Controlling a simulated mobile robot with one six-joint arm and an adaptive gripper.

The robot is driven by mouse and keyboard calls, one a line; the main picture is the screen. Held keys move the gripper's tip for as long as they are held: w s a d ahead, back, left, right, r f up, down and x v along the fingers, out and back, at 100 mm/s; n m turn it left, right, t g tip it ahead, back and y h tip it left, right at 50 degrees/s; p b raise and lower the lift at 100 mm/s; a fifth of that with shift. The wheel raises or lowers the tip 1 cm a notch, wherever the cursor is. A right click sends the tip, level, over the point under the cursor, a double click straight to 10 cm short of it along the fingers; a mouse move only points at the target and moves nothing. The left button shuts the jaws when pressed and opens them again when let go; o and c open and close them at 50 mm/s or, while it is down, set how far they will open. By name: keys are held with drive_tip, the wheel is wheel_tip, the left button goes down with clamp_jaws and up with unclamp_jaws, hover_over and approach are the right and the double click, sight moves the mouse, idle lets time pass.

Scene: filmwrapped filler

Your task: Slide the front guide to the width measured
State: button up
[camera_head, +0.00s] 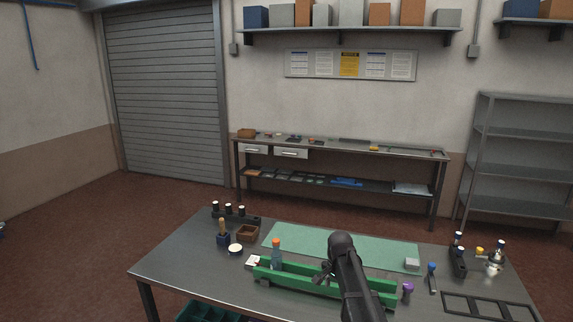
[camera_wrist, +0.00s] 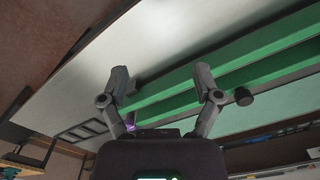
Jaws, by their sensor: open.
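A green two-railed fixture lies along the front of the bench; its front rail, which looks like the front guide (camera_head: 318,287), runs roughly left to right. In the wrist view the green rails (camera_wrist: 265,45) run up to the right. My gripper (camera_head: 323,274) is above the fixture's middle. A dark round knob (camera_wrist: 244,97) shows beside that finger. An orange-topped bottle (camera_head: 276,254) stands at the fixture's left end.
A green mat (camera_head: 325,241) lies behind the fixture. A purple-topped item (camera_head: 408,289) and a blue-topped tool (camera_head: 432,277) stand right of it. A black frame (camera_head: 488,308) lies at the right front. Brown tray (camera_head: 248,232) and small holders stand left. Much of the mat is clear.

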drive_tip(key=s+f+n+b, duration=0.3)
drive_tip(key=s+f+n, duration=0.1)
drive_tip(key=s, duration=0.7)
drive_tip(key=s+f+n+b, duration=0.3)
drive_tip(key=s+n+b, duration=0.1)
drive_tip(key=s, duration=0.6)
drive_tip(key=shift+s+d+f+n, duration=0.35)
drive_tip(key=shift+d+n, duration=0.05)
drive_tip(key=shift+n, duration=0.5)
idle(1.1)
